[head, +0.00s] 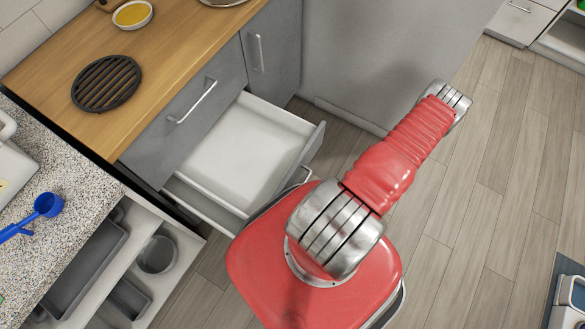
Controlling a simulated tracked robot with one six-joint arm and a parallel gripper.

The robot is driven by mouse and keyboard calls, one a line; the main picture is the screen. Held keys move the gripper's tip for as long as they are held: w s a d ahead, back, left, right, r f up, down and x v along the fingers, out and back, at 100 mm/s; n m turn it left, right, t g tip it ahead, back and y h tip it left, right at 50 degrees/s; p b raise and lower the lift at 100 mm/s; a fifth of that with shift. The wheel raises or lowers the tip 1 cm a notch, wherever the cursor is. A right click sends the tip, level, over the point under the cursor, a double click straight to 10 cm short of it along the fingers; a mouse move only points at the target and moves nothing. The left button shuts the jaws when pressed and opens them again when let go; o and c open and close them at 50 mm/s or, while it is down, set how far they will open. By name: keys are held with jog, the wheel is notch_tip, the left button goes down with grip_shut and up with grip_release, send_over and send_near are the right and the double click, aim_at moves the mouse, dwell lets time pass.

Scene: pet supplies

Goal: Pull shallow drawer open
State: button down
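A grey cabinet under a wooden worktop has a top drawer front (165,125) with a metal bar handle (193,101), and this front looks closed. Below it, a drawer with a white, empty inside (240,155) stands well out. Its grey front faces right, and part of a handle (297,184) shows beside my arm. Another drawer (205,208) lower down is also partly out. I cannot tell which one is the shallow drawer. My red arm stands to the right of the open drawers and hides part of them. My gripper is not visible.
The worktop (50,78) holds a black round grate (106,83) and a bowl of yellow contents (132,14). A blue scoop (40,212) lies on the speckled counter. Below it, trays and a pot (157,255) sit in an open compartment.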

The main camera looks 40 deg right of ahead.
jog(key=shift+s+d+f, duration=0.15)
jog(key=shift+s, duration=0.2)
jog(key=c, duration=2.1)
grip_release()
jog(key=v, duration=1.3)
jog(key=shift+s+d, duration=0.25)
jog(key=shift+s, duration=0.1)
